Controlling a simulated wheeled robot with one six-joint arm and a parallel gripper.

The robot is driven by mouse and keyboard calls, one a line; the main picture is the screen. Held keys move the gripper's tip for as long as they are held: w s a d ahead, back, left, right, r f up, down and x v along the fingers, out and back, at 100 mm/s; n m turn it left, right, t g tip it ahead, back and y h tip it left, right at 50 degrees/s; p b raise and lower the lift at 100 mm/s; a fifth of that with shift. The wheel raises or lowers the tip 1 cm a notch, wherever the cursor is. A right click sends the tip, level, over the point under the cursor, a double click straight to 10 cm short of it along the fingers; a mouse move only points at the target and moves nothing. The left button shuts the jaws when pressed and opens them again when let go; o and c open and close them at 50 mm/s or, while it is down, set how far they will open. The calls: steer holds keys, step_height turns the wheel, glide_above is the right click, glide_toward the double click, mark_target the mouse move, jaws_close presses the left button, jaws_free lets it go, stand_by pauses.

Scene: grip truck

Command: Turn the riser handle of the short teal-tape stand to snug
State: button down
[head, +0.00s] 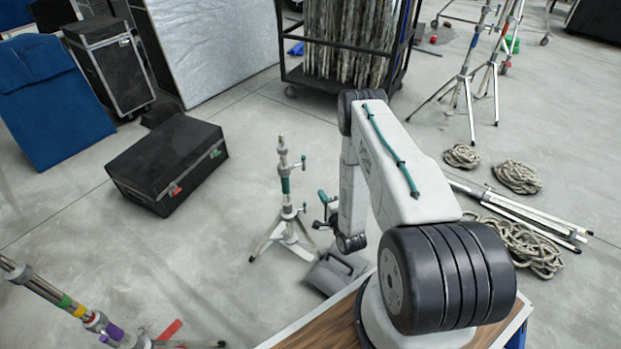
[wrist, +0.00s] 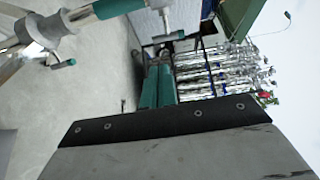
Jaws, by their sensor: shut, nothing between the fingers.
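The short teal-tape stand (head: 285,186) stands upright on the floor left of my arm, its legs spread. One small handle (head: 301,163) sticks out at its upper collar and another (head: 302,208) at its lower collar. My gripper (head: 324,197) is just right of the stand, apart from it. In the wrist view my gripper (wrist: 158,68) shows its teal fingers shut together and empty. There the stand's teal tape (wrist: 110,8) lies across the top left. The lower handle (wrist: 64,63) is at left, and the upper T-handle (wrist: 166,36) is just beyond the fingertips.
A grey sandbag (head: 335,272) lies near the stand's foot. A black case (head: 168,163) is to the left. A taller stand with coloured tape bands (head: 65,303) is at front left. Coiled ropes (head: 517,177) and stands are at right, a cart (head: 345,65) behind.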

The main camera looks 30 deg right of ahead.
mark_target(304, 168)
steer(key=w, duration=0.4)
steer(key=w+d, duration=0.1)
steer(key=w, duration=0.4)
steer(key=w+d, duration=0.1)
steer(key=w, duration=0.3)
steer(key=shift+w+d, duration=0.1)
steer(key=shift+w, duration=0.2)
